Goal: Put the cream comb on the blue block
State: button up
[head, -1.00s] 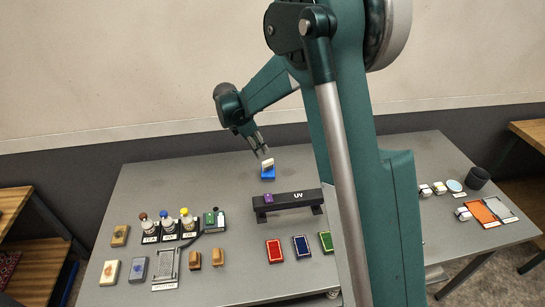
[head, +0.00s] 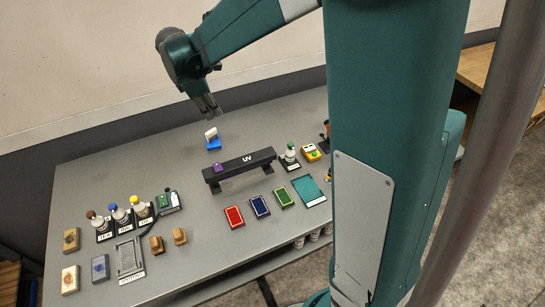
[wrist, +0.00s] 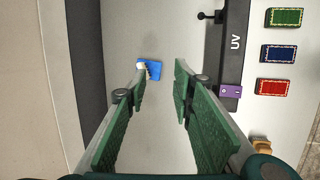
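The cream comb (head: 211,134) stands upright on the blue block (head: 214,145), behind the UV bridge. In the wrist view, the comb (wrist: 143,68) shows as a pale strip with dark teeth marks along the left side of the blue block (wrist: 155,71). My gripper (head: 211,113) is above the comb and apart from it. In the wrist view, my gripper (wrist: 160,82) is open, with its green fingers wide apart and nothing between them. The left fingertip partly overlaps the view just below the comb.
The black UV bridge (head: 240,166) carries a purple block (head: 217,168). Red (head: 234,217), blue (head: 260,206) and green (head: 284,197) cards lie in front. Capped bottles (head: 120,217) stand at the left. The table (head: 140,160) is clear left of the blue block.

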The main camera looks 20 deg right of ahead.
jog(key=s+d+r+m+t+y, duration=0.1)
jog(key=s+d+r+m, duration=0.2)
jog(key=s, duration=0.6)
jog(key=s+d+r+m+t+y, duration=0.1)
jog(key=s+r+m, duration=0.2)
jog(key=s+m, duration=0.35)
jog(key=s+d+r+m+t, duration=0.1)
jog(key=s+d+r+m, duration=0.15)
jog(key=s, duration=0.85)
jog(key=s+d+f+m+t+y, duration=0.1)
jog(key=s+f+m, duration=0.1)
jog(key=s+m, duration=0.3)
jog(key=s, duration=0.4)
jog(key=shift+s, duration=0.25)
jog(key=shift+f, duration=0.15)
jog(key=shift+f+b, duration=1.6)
jog(key=shift+b, duration=0.05)
